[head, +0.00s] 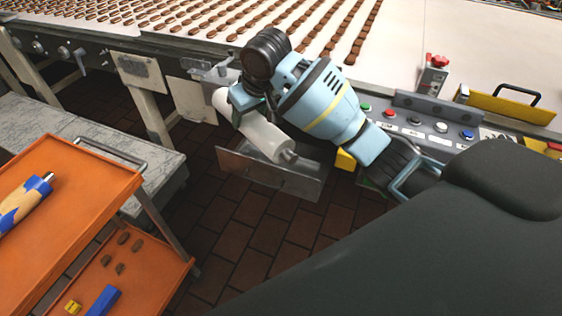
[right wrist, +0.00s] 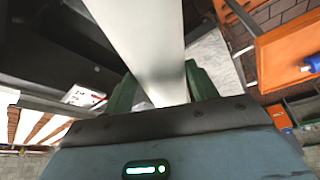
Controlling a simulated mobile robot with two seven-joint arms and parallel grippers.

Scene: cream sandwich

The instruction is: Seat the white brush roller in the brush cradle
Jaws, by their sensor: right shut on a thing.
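The white brush roller (head: 262,138) slants down to the right in the head view, its grey end pin near the metal brush cradle (head: 240,178). My right gripper (head: 240,108) is shut around the roller's upper-left part. In the right wrist view, the white roller (right wrist: 150,45) runs between the gripper's green fingers (right wrist: 160,90). The roller appears over the cradle's sheet-metal trough, beside the conveyor's side. I cannot tell whether it touches the cradle. The gripper and forearm hide some of the roller and the cradle's back edge. My left gripper is out of view.
The conveyor (head: 200,20) carries rows of brown pieces along the back. An orange cart (head: 90,175) holding a blue-and-wood roller (head: 22,206) stands left. Brick floor lies open between.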

